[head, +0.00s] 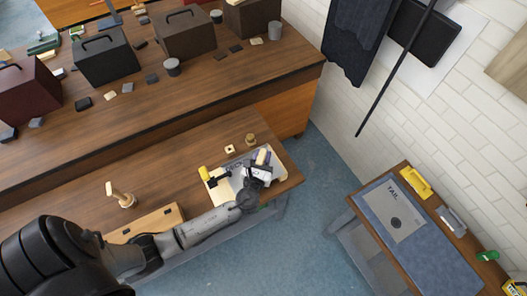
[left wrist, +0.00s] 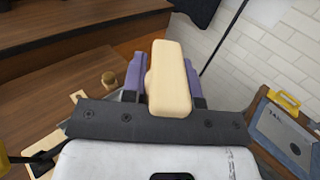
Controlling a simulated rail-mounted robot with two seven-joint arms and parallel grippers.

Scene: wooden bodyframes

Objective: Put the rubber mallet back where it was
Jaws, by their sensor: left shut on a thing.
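My left gripper (head: 262,160) is over a pale sheet at the right end of the near bench. In the left wrist view its purple fingers (left wrist: 165,80) are shut on a pale wooden block-like piece (left wrist: 168,75), which stands upright between them. I cannot tell whether this piece is part of the rubber mallet; no mallet head shows on it. A yellow and black tool (head: 204,174) lies on the sheet to the left of the gripper; I cannot tell what it is. My right gripper is not in view.
A small brass-coloured pot (head: 250,140) is behind the sheet (head: 219,190). A side table (head: 440,262) stands at right. Toolboxes (head: 186,34) line the back bench.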

